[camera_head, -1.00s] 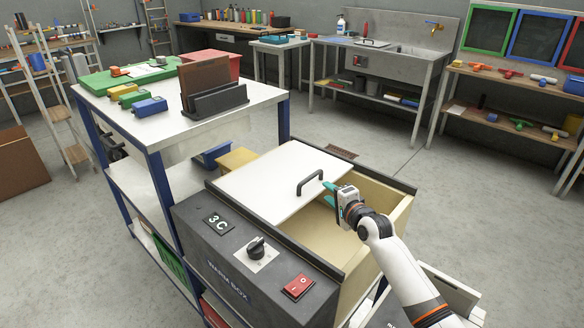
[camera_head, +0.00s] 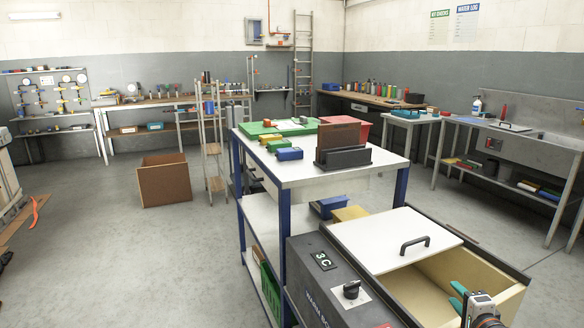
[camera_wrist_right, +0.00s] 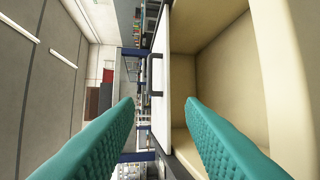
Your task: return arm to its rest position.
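My right gripper (camera_head: 462,300) is at the lower right of the head view, over the open part of the warm box (camera_head: 440,290). The white sliding lid (camera_head: 375,240) covers the far left part of the box. Its dark handle (camera_head: 415,243) is to the upper left of the gripper and apart from it; the handle also shows in the wrist view (camera_wrist_right: 155,75). The open part of the box looks empty where it shows. My left gripper is in no view.
A white-topped shelf cart (camera_head: 300,168) with blue posts stands beside the box, holding a green tray, small coloured blocks and a dark rack (camera_head: 343,157). The box front has a knob (camera_head: 351,289). A brown carton (camera_head: 165,181) stands on the floor.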

